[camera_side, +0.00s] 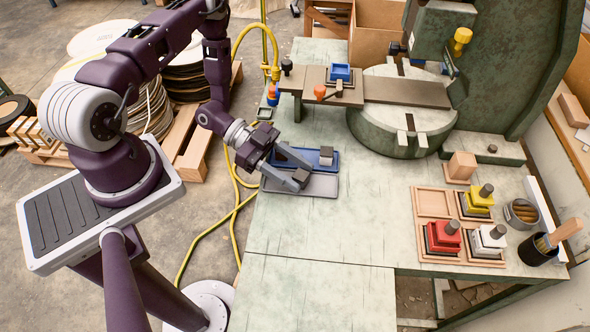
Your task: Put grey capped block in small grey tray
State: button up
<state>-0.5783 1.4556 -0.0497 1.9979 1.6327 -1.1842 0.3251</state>
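The small grey tray (322,187) lies flat on the bench near its left edge. A small block with a dark grey cap and a paler body (326,156) sits at the right end of a blue tray (331,167), just behind the grey tray. My gripper (306,172) is low over the two trays, left of the block and apart from it. Its two fingers point right and are spread, with nothing seen between them. The fingers hide part of both trays.
The green fly press (402,120) stands behind, with a blue block (340,73) on its slide. At right are wooden trays with red (443,237), yellow (478,199) and white (487,241) knobbed blocks, and a brush pot (537,250). The bench middle is clear.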

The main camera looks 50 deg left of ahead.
jog(key=shift+r, duration=0.1)
jog(key=v, duration=1.2)
jog(key=shift+w+r, duration=0.15)
